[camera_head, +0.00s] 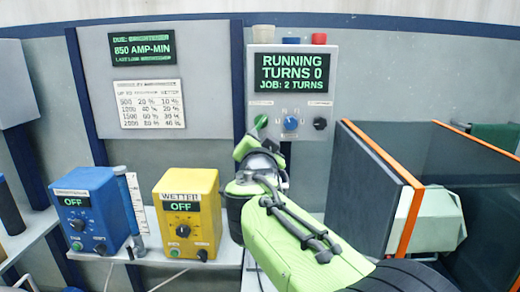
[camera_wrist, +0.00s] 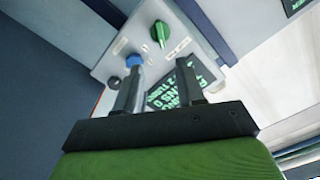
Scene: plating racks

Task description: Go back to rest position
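My gripper (camera_head: 256,143) is raised in front of the grey control box (camera_head: 339,74), just below its green knob. The wrist view shows its two dark fingers (camera_wrist: 160,70) apart, with nothing held between them. The box has a green knob (camera_head: 260,121), a blue knob (camera_head: 290,123) and a black knob (camera_head: 320,124). Its screen (camera_head: 292,73) reads "RUNNING TURNS 0, JOB: 2 TURNS". In the wrist view the green knob (camera_wrist: 160,32) is clear beyond the fingers, and the left fingertip overlaps the blue knob (camera_wrist: 133,61). I cannot tell whether it touches the box.
A yellow "WETTER" box (camera_head: 187,214) and a blue box (camera_head: 92,210), both reading OFF, stand on the shelf at left. A dark tank with an orange edge (camera_head: 385,155) and a pale green barrel (camera_head: 438,218) are at right. A wall chart (camera_head: 149,104) hangs at upper left.

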